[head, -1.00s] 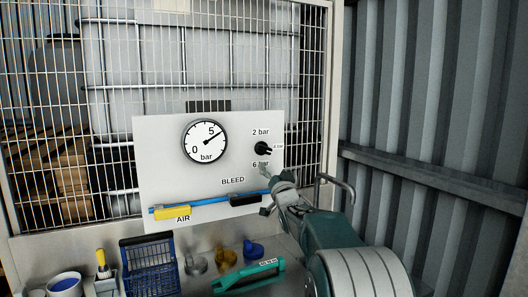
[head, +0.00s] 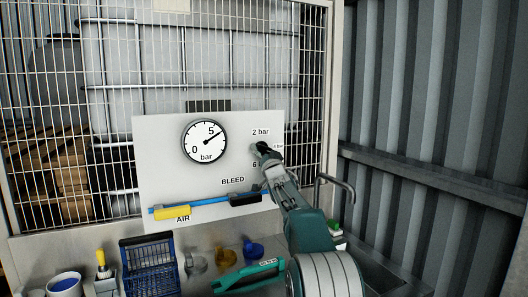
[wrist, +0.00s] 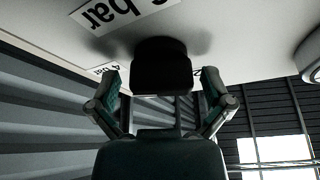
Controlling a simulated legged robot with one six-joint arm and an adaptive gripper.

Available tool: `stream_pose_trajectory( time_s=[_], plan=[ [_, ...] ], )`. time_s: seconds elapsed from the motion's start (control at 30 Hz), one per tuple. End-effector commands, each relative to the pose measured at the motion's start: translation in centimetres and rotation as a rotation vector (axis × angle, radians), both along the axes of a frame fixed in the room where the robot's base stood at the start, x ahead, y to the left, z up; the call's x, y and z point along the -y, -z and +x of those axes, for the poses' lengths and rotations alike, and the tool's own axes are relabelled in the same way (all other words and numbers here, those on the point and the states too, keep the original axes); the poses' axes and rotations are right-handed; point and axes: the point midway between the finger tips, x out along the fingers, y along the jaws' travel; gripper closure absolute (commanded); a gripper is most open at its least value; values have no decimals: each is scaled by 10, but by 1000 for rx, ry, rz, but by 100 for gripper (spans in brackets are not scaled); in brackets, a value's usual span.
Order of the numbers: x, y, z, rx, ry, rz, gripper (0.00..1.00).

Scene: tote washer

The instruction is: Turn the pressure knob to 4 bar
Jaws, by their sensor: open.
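The black pressure knob (head: 261,147) is on the right of the white panel, with the 2 bar label (head: 260,132) above it. The 6 bar label below it and the small 4 bar label to its right are partly covered by my gripper. My gripper (head: 268,152) is at the knob, coming from the lower right. In the wrist view, the dark knob (wrist: 161,66) shows between the two open fingers of my gripper (wrist: 160,78), with a gap on each side. The knob's pointer direction is not clear.
A blue air line with a yellow part (head: 173,213) and a black BLEED part (head: 245,199) crosses the panel below the knob. A bent metal handle (head: 340,190) stands to the right of my arm. A blue basket (head: 148,268) and a green tool (head: 248,275) lie below.

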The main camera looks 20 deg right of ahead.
Motion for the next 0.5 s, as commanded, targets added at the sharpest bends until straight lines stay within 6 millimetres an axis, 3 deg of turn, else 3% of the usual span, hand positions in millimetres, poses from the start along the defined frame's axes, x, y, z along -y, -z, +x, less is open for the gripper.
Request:
stream_pose_trajectory(
  time_s=[0.3,0.33,0.47,0.5],
  plan=[
    [0,-1,2,0,0,0,0],
    [0,-1,2,0,0,0,9],
    [0,-1,2,0,0,0,67],
    [0,-1,2,0,1,0,74]
  ],
)
